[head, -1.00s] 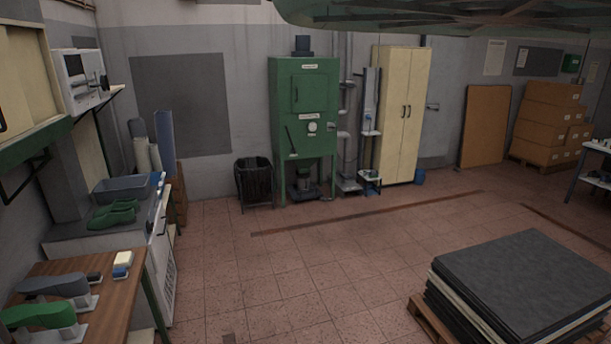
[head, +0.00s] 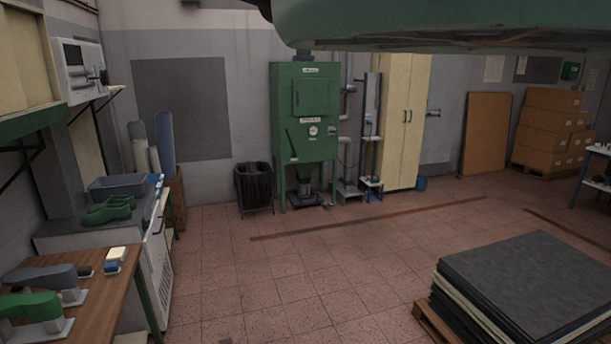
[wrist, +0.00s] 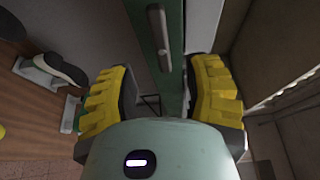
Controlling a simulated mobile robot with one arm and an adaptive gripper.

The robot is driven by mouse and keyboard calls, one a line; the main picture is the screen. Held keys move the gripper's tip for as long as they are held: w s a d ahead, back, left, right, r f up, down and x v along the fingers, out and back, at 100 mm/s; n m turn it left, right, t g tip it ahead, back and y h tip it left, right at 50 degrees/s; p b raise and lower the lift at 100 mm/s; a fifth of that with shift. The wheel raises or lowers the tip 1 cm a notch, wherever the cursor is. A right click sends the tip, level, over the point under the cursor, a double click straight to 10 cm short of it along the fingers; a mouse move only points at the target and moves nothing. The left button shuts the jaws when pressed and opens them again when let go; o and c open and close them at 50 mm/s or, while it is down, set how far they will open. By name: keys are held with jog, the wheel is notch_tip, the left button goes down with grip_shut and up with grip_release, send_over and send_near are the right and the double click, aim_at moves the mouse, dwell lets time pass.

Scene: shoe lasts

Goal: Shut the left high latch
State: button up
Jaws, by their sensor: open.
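In the wrist view a dark grey, rounded latch-like lever (wrist: 159,36) lies lengthwise on a green rail (wrist: 172,75). I cannot tell from its look whether this latch is open or shut. My gripper (wrist: 163,66) has two yellow ribbed fingers, spread apart with the green rail showing between them. The lever is ahead of the fingertips, and nothing is held. In the head view my gripper is not visible. A cream wall cupboard (head: 22,65) on a green ledge (head: 38,122) is at the upper left; no latch can be made out on it.
Shoe lasts (head: 40,308) stand on the wooden bench (head: 105,290) at lower left. A grey tray (head: 118,187) and green clogs (head: 106,210) sit behind it. A stack of dark sheets (head: 535,275) is at lower right. The floor (head: 300,270) between is clear.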

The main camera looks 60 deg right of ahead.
jog(key=shift+p+x, duration=2.15)
jog(key=shift+x, duration=1.4)
jog(key=shift+o, duration=0.2)
jog(key=shift+r, duration=0.1)
grip_shut()
